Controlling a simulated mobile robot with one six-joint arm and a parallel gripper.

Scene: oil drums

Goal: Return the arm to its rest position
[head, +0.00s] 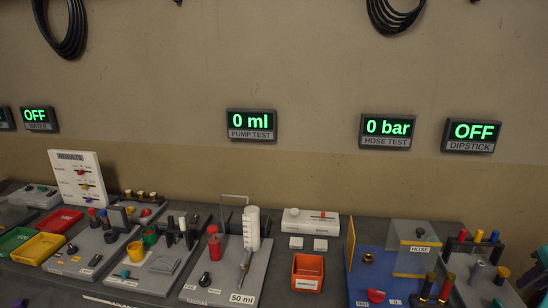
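My arm and my gripper do not show in the head view, so I cannot see whether the gripper is open or what it holds. The task names no other object. The bench (140,300) runs along the bottom of the view with several stations on it.
A grey pump board (205,283) labelled 50 ml has tall parts standing on it. An orange bin (307,272) stands beside it, and a blue hose board (362,270) with a clear panel lies to the right. Wall displays read 0 ml (251,122), 0 bar (388,129) and OFF (471,132).

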